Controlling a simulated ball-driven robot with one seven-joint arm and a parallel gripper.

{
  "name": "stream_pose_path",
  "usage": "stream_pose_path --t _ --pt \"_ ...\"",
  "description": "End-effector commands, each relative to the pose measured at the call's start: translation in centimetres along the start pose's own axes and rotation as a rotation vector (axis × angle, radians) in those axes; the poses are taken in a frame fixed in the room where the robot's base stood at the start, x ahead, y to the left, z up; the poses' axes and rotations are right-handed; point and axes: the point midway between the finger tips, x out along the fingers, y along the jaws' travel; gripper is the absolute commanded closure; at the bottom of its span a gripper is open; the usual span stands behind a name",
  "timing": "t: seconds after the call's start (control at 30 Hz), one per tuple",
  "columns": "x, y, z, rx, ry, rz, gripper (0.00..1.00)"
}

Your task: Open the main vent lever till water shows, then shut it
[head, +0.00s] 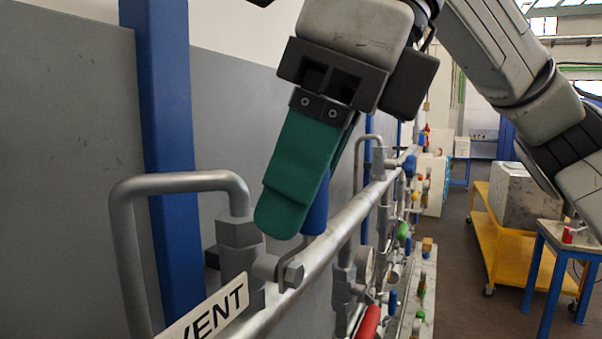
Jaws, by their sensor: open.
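The vent valve (239,246) is a grey metal fitting at the lower middle of the head view, with a bent pipe rising from it. A white sign (207,311) reading "VENT" is in front of it, its left part cut off by the frame. A blue lever handle (317,214) stands upright just behind my gripper's near finger, and its upper part is hidden. My gripper (296,212) points down with green fingers and is open. The near finger covers most of the far one. I cannot tell whether the fingers touch the handle. No water is visible.
A long grey pipe (336,232) runs back past more valves with coloured handles, including a red one (369,322). A blue post (166,130) stands at left. A yellow cart (491,231) and a blue-legged table (566,240) are at right, with open floor beside the pipes.

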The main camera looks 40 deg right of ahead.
Motion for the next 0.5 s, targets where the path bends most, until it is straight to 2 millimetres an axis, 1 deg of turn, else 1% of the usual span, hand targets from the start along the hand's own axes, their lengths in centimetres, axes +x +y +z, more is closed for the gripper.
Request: stream_pose_path --t 0.3,0.5 --pt "0.28 0.02 0.01 0.000 0.000 0.000 0.50" --pt "0.26 0.02 0.01 0.000 0.000 0.000 0.69"
